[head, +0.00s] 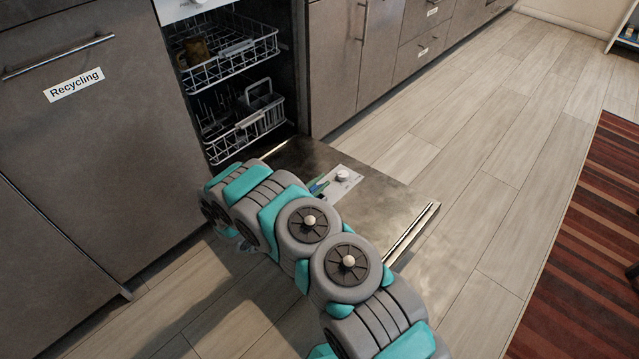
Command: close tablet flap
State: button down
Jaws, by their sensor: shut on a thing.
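The dishwasher door (385,212) is folded down flat, its inner face up. A pale dispenser panel (343,178) with a round knob sits on that face, and the tablet flap is at the panel's left side, too small and covered to make out its angle. My gripper (319,187) shows only as a small green and dark tip at the panel's left edge, shut on the tablet flap. The rest of the gripper and the grip itself are hidden behind my arm, which crosses the door's front left part.
The dishwasher's upper rack (235,55) holds a brown mug (195,50); a lower rack (245,125) sits below. A cabinet labelled Recycling (75,130) stands close on the left. Floor right of the door is clear up to a striped rug (585,250).

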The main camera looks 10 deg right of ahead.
jog(key=m+b, duration=0.1)
jog(key=f+m+b, duration=0.1)
jog(key=shift+s+d+m+b, duration=0.25)
jog(key=shift+s+m+b, duration=0.05)
jog(key=shift+b, duration=0.05)
jog(key=shift+s+d+f+m+b, duration=0.1)
jog(key=shift+s+m+b, duration=0.1)
jog(key=shift+m+b, duration=0.35)
jog(key=c, duration=0.8)
grip_release()
jog(key=shift+c, duration=0.2)
jog(key=shift+p, duration=0.35)
